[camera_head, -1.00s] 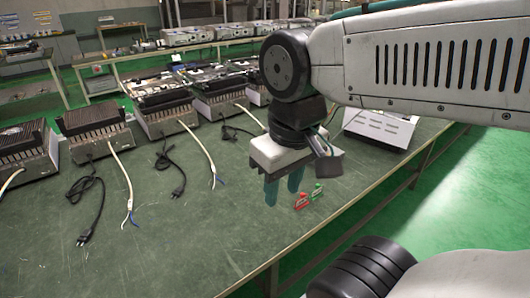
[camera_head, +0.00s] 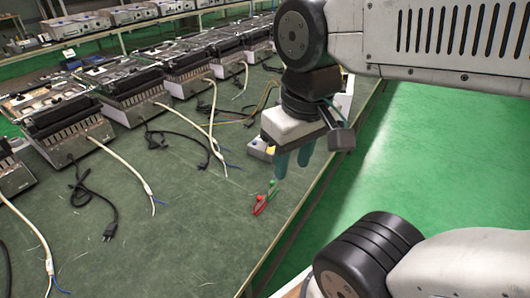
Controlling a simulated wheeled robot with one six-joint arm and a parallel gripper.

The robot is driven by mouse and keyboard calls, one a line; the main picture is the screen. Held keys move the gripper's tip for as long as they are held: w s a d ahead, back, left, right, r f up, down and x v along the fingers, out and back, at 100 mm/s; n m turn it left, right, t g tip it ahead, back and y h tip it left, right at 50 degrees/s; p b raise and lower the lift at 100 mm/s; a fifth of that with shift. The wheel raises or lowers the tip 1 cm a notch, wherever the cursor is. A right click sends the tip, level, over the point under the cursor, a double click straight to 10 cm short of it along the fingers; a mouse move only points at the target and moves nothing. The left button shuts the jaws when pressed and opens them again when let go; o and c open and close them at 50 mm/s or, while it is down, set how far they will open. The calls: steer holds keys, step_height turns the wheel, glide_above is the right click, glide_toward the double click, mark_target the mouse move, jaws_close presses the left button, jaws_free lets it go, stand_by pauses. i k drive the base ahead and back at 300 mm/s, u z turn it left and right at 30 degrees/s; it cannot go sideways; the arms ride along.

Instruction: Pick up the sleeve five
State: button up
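My gripper (camera_head: 293,160) hangs above the right part of the green table, pointing down. Its two teal fingers are apart with a gap between them, and I see nothing held there. A small red item (camera_head: 261,207) and a small green item (camera_head: 272,188) lie close together on the table, just below and left of the fingers. I cannot read any label or number, so I cannot tell which thing is sleeve five.
The green table (camera_head: 185,235) has free room in front. Several heating units (camera_head: 65,130) stand along its back, with white cables (camera_head: 120,170) and black cables (camera_head: 87,190) trailing forward. The table's right edge is close.

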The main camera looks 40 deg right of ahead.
mark_target(220, 158)
steer(key=z, duration=2.5)
steer(key=i, duration=2.9)
steer(key=u, duration=3.65)
steer(key=i, duration=0.55)
steer(key=z, duration=0.05)
